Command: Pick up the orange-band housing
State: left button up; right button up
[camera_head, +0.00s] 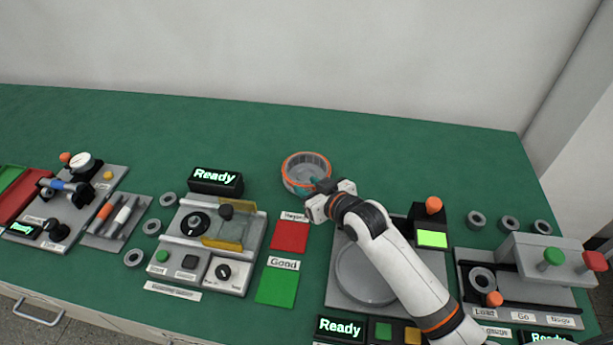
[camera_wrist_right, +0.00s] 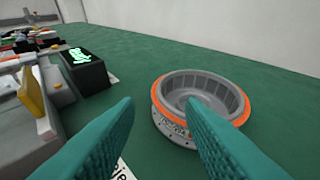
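The orange-band housing (camera_head: 304,167) is a round grey cup with an orange rim, standing upright on the green table at the middle in the head view. In the right wrist view the housing (camera_wrist_right: 197,100) sits just beyond the fingers, right of centre. My right gripper (camera_head: 318,186) is at the housing's near right side in the head view. Its two teal fingers (camera_wrist_right: 160,125) are spread apart in the wrist view, with nothing held between them. One finger overlaps the housing's near side; I cannot tell whether it touches. My left gripper is not in view.
A tester with a "Ready" display (camera_head: 216,181) stands left of the housing. A red pad (camera_head: 290,236) and a green pad (camera_head: 277,287) lie in front. A round-plate station (camera_head: 362,275) is under my right arm. The table behind the housing is clear.

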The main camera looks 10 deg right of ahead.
aim_at(289, 178)
jog(key=x, duration=0.7)
jog(key=shift+w+a+f, duration=0.1)
jog(key=shift+a, duration=0.1)
grip_shut()
jog(key=shift+f, duration=0.3)
dwell(0.9)
jog(key=shift+r, duration=0.15)
